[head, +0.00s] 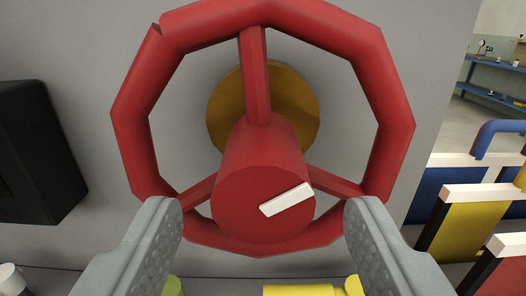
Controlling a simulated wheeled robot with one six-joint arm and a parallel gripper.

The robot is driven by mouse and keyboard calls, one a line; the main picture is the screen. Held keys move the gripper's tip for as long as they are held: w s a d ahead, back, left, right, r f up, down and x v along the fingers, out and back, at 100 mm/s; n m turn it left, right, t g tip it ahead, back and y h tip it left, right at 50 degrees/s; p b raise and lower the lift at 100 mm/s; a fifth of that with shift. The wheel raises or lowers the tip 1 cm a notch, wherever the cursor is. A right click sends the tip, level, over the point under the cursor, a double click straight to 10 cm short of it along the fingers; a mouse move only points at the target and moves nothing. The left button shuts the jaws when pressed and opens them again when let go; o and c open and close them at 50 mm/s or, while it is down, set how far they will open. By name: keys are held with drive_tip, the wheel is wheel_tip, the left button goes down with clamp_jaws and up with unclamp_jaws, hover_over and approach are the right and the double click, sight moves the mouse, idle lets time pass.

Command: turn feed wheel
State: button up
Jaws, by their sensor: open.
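The red feed wheel (396,110) fills the middle of the head view, mounted on a grey panel. It has three spokes, a red hub (245,205) with a white bar mark tilted up to the right, and a brass-coloured disc (300,100) behind it. My gripper (262,215) is open, with its two grey fingers at the lower left and lower right of the hub. The fingertips overlap the lower rim in the picture. I cannot tell whether they touch it.
A black box (38,150) is on the panel at left. Yellow pieces (305,290) show low between the fingers. At right are white-topped yellow, blue and red panels (468,230), a blue pipe (498,130) and a distant blue shelf (495,65).

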drive_tip(key=shift+w, duration=1.3)
clamp_jaws()
